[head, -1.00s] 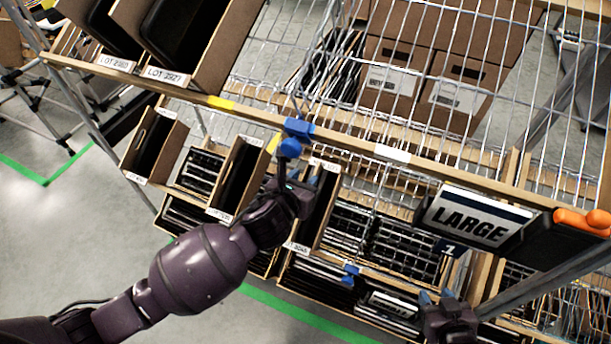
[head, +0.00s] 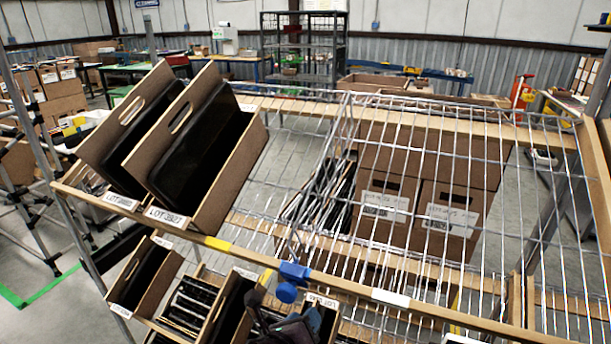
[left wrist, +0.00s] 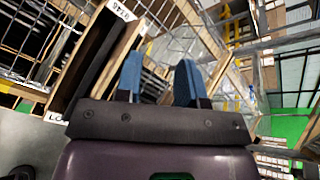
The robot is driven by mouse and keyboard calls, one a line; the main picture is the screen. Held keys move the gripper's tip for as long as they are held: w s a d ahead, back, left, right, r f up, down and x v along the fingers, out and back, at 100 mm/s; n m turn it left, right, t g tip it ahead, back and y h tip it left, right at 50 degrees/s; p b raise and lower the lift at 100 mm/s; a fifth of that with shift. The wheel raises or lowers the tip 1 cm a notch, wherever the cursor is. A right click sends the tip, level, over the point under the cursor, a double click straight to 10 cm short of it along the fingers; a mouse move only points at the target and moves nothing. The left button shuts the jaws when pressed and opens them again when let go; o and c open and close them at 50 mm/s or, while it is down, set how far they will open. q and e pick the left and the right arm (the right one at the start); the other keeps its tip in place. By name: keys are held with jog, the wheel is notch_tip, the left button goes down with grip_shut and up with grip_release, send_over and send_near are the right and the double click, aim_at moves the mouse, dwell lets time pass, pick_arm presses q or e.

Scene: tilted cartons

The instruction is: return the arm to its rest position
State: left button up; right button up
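In the left wrist view, my left gripper (left wrist: 158,82) has its two blue fingers apart with nothing between them. A brown carton (left wrist: 104,48) with a white label stands close beside the left finger, apart from it as far as I can tell. The rest of the left arm is below the picture. My right gripper is not in the head view.
Tilted cartons (head: 235,170) stand on the upper tier at left. Labelled boxes (head: 448,215) sit behind the wire. Lower cartons (head: 146,276) flank the gripper's left side.

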pick_arm(q)
jog(key=s+a+f+n+t+y, duration=0.1)
jog(key=s+a+n, duration=0.1)
jog(key=a+n, duration=0.9)
jog(key=s+a+f+n+t+y, duration=0.15)
jog(key=a+n, duration=0.25)
jog(key=n, duration=1.2)
jog(key=s+a+f+n+g+y, duration=0.2)
jog(key=s+a+f, duration=0.3)
jog(key=s, duration=0.3)
jog(key=s+a+f+n+g+y, duration=0.1)
jog(key=s+a+f+n+y, duration=0.1)
jog(key=s+a+f, duration=0.4)
jog(key=s+a+n, duration=0.1)
jog(key=s, duration=0.2)
jog(key=shift+s+a+n+g, duration=0.15)
jog(key=shift+s+n+g, duration=0.1)
jog(key=shift+n+g, duration=0.1)
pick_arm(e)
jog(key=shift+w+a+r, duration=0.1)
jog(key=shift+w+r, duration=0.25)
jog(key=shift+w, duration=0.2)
pick_arm(q)
jog(key=shift+f, duration=0.1)
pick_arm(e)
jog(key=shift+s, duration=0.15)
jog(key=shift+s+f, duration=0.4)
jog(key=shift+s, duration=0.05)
